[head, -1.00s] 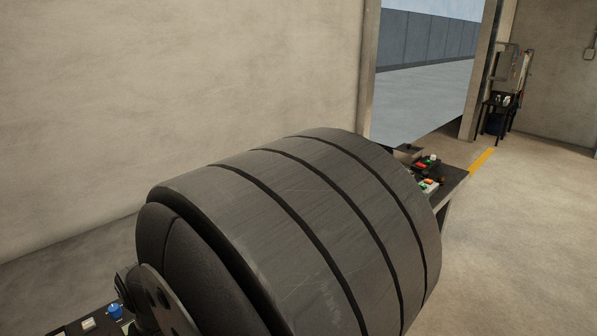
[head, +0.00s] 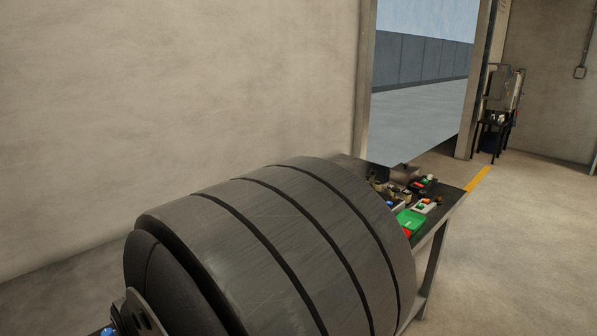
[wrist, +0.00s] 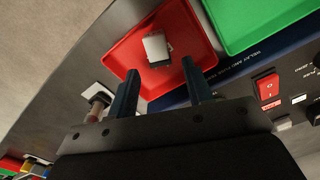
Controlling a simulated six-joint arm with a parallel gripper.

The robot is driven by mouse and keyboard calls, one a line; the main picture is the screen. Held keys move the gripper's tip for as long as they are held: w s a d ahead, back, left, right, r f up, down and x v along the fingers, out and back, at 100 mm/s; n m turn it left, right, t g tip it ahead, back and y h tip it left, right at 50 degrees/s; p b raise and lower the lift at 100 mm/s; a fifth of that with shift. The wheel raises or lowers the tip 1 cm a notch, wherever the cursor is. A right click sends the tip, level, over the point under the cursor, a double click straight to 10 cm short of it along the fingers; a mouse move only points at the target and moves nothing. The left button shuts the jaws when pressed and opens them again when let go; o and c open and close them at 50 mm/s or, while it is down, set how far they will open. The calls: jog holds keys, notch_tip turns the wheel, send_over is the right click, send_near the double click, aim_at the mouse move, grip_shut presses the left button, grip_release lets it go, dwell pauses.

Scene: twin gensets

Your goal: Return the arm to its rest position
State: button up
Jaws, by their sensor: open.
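My gripper (wrist: 160,88) shows in the wrist view with its two dark fingers apart and nothing between them. Beyond the fingertips is a red tray (wrist: 141,45) with a small white-and-dark block (wrist: 157,47) lying in it. The fingertips overlap the tray's near edge in the picture; I cannot tell their height above it. In the head view a large dark grey cylindrical link of my arm fills the lower middle and hides much of the bench. My gripper is not visible in the head view.
A green tray (wrist: 255,18) lies beside the red one, and also shows on the bench in the head view (head: 409,221). A panel with a red rocker switch (wrist: 266,87) is at right. The bench (head: 449,207) holds several small parts. Open floor (head: 520,240) lies to its right.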

jog(key=shift+f, duration=0.8)
jog(key=shift+r, duration=0.1)
notch_tip(320, 180, up, 11)
notch_tip(320, 180, down, 12)
jog(key=shift+r, duration=0.1)
jog(key=r, duration=0.4)
jog(key=shift+w+d+r, duration=0.15)
jog(key=shift+d+r, duration=0.05)
jog(key=shift+d, duration=0.15)
jog(key=w+d+r, duration=0.3)
jog(key=d+r, duration=0.3)
jog(key=d, duration=0.5)
jog(key=w+a+r+n, duration=0.1)
jog(key=w+a+r, duration=0.15)
jog(key=a, duration=0.55)
jog(key=w+a+r+n, duration=0.1)
jog(key=w+a+r, duration=0.15)
jog(key=a, duration=0.45)
jog(key=a+f+n, duration=0.1)
jog(key=a+n, duration=0.1)
jog(key=a, duration=1.4)
jog(key=shift+s, duration=0.3)
